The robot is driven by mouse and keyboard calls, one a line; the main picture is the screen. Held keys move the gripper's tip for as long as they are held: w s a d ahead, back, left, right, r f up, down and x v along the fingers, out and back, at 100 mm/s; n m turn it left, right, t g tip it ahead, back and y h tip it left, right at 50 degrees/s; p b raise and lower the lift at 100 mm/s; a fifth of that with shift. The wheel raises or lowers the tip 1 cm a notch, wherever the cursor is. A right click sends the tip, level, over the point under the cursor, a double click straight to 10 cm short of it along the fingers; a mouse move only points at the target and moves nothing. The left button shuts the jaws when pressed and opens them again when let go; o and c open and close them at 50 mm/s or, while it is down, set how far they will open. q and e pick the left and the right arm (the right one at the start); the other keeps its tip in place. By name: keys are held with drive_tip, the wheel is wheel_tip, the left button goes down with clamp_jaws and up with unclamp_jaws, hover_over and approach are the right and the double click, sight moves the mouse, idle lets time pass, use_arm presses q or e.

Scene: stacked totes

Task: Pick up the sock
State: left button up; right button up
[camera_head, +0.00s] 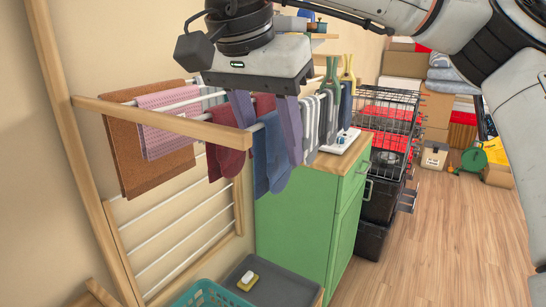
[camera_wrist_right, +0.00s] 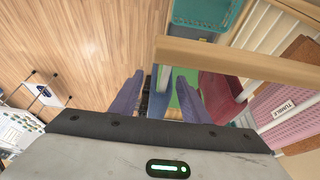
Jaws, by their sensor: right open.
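Several socks hang over the bars of a wooden drying rack (camera_head: 175,119). A maroon sock (camera_head: 226,160) hangs near the rack's end, with a blue sock (camera_head: 266,168) to its right and grey striped socks (camera_head: 309,125) beyond. The task does not say which sock. My right gripper (camera_head: 271,143) is over the rack, its two purple fingers pointing down and apart with nothing held. In the head view the fingers are close around the blue sock's upper part; I cannot tell if they touch it. The right wrist view shows the open fingers (camera_wrist_right: 160,74) near blue fabric. My left gripper is not in view.
A brown towel (camera_head: 140,165) and a pink cloth (camera_head: 172,130) hang left. A teal basket (camera_head: 208,295) and grey tray (camera_head: 275,285) are below.

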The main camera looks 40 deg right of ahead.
clamp_jaws()
drive_tip(key=shift+r, duration=0.2)
